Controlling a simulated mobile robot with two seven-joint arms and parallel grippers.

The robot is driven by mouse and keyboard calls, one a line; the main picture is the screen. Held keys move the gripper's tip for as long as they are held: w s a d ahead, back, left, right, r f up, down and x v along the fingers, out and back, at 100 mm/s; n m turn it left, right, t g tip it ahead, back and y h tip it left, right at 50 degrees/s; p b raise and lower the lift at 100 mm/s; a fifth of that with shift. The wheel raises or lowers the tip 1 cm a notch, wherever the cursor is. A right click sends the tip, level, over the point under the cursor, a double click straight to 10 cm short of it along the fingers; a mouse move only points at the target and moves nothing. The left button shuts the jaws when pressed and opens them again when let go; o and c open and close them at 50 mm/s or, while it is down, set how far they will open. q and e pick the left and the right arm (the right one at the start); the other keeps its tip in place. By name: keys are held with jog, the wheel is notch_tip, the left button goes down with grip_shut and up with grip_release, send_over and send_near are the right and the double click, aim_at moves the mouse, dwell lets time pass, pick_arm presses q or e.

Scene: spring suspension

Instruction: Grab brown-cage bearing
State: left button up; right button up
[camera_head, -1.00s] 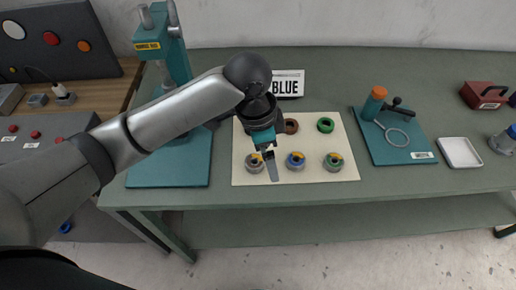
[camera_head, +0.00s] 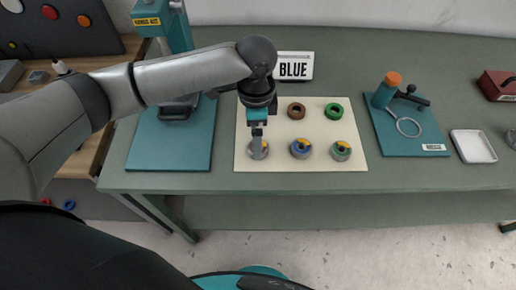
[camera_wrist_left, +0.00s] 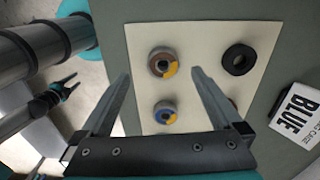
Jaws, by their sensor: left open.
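The brown-cage bearing (camera_wrist_left: 162,62), a grey ring with a brown inside and a yellow mark, lies on the cream mat. In the head view it is the leftmost of the near row (camera_head: 258,151), partly covered by my left gripper (camera_head: 257,150). My left gripper (camera_wrist_left: 161,75) is open and empty above it, pointing down. In the left wrist view the bearing shows between the two fingertips, apart from both. A dark two-pronged part at the left of that view looks like my right gripper (camera_wrist_left: 71,83); its jaw state is unclear.
Beside it lie the blue bearing (camera_head: 300,149) and green bearing (camera_head: 341,151). Behind are a black ring (camera_wrist_left: 239,59), brown ring (camera_head: 296,111) and green ring (camera_head: 334,112). A BLUE sign (camera_head: 294,66) stands behind the cream mat (camera_head: 300,166). A teal press (camera_head: 172,150) is left.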

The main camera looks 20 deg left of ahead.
pick_arm(q)
jog(key=shift+w+d+f+b, duration=0.15)
jog(key=shift+f+b, duration=0.1)
jog(key=shift+f, duration=1.15)
jog(key=shift+w+a+f+b, duration=0.1)
jog(key=shift+f+b, duration=0.15)
jog(key=shift+f, duration=1.1)
grip_shut()
